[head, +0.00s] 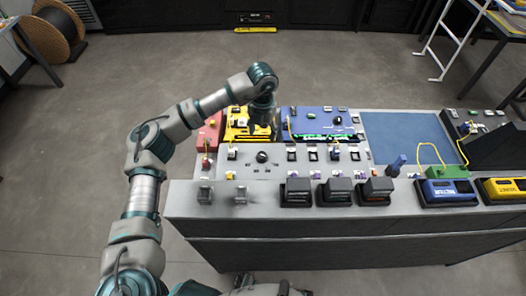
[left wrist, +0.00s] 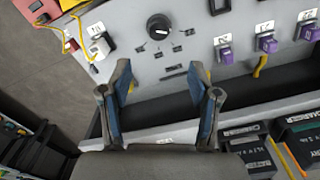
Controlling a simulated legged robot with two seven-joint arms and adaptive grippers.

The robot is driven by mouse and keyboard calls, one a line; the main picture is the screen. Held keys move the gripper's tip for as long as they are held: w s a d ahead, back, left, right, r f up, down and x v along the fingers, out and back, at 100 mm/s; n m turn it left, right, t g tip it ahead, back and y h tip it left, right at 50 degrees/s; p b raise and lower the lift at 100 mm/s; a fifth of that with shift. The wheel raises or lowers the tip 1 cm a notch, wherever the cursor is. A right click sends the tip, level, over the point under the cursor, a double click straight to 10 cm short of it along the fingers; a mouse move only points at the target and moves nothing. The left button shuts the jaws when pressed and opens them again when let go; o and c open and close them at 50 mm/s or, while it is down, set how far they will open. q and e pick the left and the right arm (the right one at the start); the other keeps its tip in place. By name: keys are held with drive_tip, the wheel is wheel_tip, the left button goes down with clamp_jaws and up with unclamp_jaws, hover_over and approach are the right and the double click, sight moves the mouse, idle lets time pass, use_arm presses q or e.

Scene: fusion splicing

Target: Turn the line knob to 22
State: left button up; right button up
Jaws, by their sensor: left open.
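The line knob appears to be the round black knob (left wrist: 159,27) on the light grey panel, with small dark labels around it. It also shows in the head view (head: 262,157). A small light mark shows on it, but the numbers are too small to read. My left gripper (left wrist: 160,68) is open and empty, its two blue-padded fingers spread apart. In the left wrist view the knob lies beyond the fingertips, roughly in line with the gap, and is not touched. In the head view my left arm reaches over the bench from the left. My right gripper is not in view.
Purple connectors (left wrist: 224,48) sit right of the knob. Black boxes (head: 298,190) stand along the bench's front. A yellow tray (head: 238,128) and a blue tray (head: 312,122) lie behind the panel. A blue mat (head: 405,135) to the right is bare.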

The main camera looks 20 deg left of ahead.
sight(262, 154)
use_arm(q)
drive_tip(key=f, duration=1.1)
drive_tip(key=shift+a+f, duration=0.1)
drive_tip(key=shift+a, duration=0.15)
drive_tip(key=shift+w+d+f, duration=0.1)
drive_tip(key=shift+d+f, duration=0.05)
drive_tip(key=shift+f, duration=0.55)
drive_tip(key=c, duration=1.2)
